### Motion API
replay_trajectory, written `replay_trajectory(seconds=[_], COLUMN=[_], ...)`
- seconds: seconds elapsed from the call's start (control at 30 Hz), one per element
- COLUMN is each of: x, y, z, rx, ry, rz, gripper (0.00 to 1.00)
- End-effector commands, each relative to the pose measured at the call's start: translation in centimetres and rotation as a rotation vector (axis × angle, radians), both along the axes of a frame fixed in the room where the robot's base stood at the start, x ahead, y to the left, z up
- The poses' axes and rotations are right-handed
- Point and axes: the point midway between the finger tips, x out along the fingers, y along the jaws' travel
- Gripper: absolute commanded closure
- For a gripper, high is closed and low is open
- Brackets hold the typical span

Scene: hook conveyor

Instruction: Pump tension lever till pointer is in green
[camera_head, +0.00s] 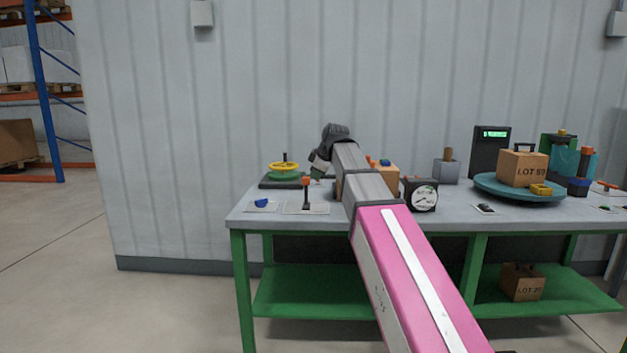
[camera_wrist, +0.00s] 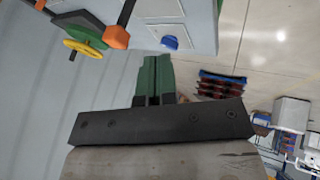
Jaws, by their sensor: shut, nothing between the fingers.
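An upright black lever with an orange knob (camera_head: 306,182) stands on a pale plate near the table's left front. In the wrist view its orange knob (camera_wrist: 116,37) is at the upper left. A boxy gauge with a round white dial (camera_head: 423,196) stands right of my arm; its pointer's zone is too small to tell. My gripper (camera_head: 318,172) is just behind and right of the lever, partly hidden by my arm. In the wrist view my gripper (camera_wrist: 154,58) is shut and empty, with its fingers together and apart from the knob.
A yellow handwheel (camera_head: 284,168) on a dark base stands behind the lever. A blue piece (camera_head: 262,203) lies at its left. A blue turntable (camera_head: 490,185) carries a LOT 59 box (camera_head: 522,168) on the right. A red-handled item (camera_head: 606,186) is at the far right.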

Motion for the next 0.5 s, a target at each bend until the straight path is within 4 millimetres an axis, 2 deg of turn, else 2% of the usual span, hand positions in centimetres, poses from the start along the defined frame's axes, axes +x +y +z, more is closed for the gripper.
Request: replay_trajectory(seconds=[0.03, 0.1, 0.2, 0.5], x=[0.2, 0.2, 0.2, 0.2], y=[0.4, 0.7, 0.9, 1.0], z=[1.1, 2.2, 3.0, 3.2], rx=[-0.002, -0.006, -0.011, -0.011], ry=[-0.015, -0.031, -0.044, -0.048], rz=[0.02, 0.04, 0.059, 0.065], gripper=[1.0, 1.0, 1.0, 1.0])
